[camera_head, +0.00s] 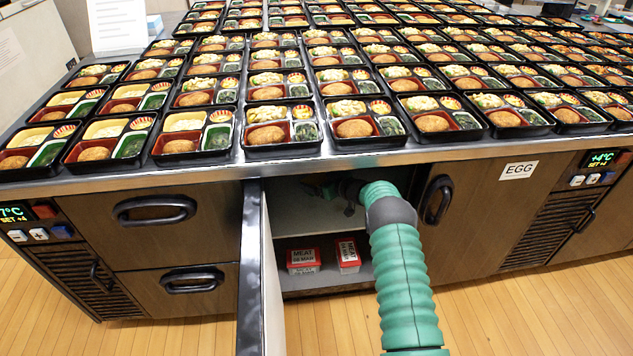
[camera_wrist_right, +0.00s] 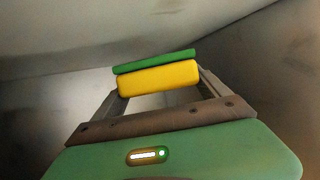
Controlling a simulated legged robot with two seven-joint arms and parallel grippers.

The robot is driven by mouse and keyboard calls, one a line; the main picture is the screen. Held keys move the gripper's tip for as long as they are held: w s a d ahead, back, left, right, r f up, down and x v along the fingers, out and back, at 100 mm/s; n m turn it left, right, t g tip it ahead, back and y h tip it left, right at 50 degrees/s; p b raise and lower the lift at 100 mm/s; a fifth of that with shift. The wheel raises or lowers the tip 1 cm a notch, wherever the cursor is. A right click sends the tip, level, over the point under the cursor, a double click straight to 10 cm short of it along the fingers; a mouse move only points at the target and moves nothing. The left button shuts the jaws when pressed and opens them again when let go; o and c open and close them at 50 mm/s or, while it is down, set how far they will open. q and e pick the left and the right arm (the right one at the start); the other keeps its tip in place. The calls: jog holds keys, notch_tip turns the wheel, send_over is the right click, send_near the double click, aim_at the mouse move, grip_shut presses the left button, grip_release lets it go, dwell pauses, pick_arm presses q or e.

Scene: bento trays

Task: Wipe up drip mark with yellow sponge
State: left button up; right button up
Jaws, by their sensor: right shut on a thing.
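My right arm reaches into the open cabinet under the counter, and my right gripper (camera_head: 349,188) is inside near the upper shelf, small and dim in the head view. In the right wrist view, my right gripper (camera_wrist_right: 158,82) is shut on the yellow sponge (camera_wrist_right: 158,77), which has a green layer along its far side. The sponge lies crosswise between the two fingers. Pale and grey cabinet surfaces surround it. I cannot make out a drip mark in either view, and I cannot tell whether the sponge touches a surface. My left gripper is not in view.
The cabinet door (camera_head: 262,270) stands open on the left of my arm. Red and white meat boxes (camera_head: 303,258) sit on the lower shelf. The counter edge (camera_head: 300,163) runs above the opening, and many bento trays (camera_head: 282,144) cover the counter.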

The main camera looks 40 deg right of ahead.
jog(key=shift+r, duration=0.1)
notch_tip(320, 180, up, 3)
jog(key=p, duration=0.3)
jog(key=shift+r, duration=0.15)
dwell(0.4)
